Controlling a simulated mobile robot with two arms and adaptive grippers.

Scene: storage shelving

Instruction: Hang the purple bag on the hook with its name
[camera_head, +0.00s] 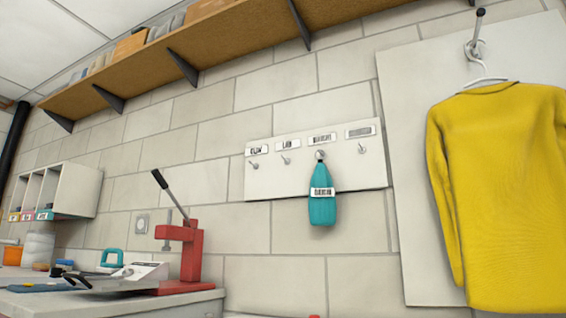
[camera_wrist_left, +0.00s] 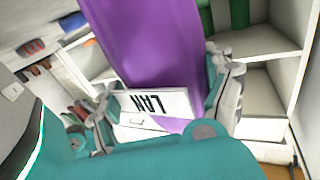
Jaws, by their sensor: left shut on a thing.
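The purple bag (camera_wrist_left: 150,45) fills the middle of the left wrist view, with a white tag (camera_wrist_left: 155,103) that reads upside down, apparently "LAN". My left gripper (camera_wrist_left: 163,108) is shut on the bag around the tag. The head view shows neither this bag nor my grippers. There, a white hook board (camera_head: 370,176) on the wall has several hooks under name labels. The second label from the left (camera_head: 288,144) seems to read "LAN", and its hook (camera_head: 286,160) is empty. A teal bag (camera_head: 322,208) hangs on the third hook.
A yellow sweater (camera_head: 500,200) hangs on a hanger right of the board. A red press (camera_head: 190,245) with a raised lever stands on the counter at the lower left. A long shelf (camera_head: 220,45) runs above. White shelving (camera_wrist_left: 265,90) is behind the bag in the wrist view.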

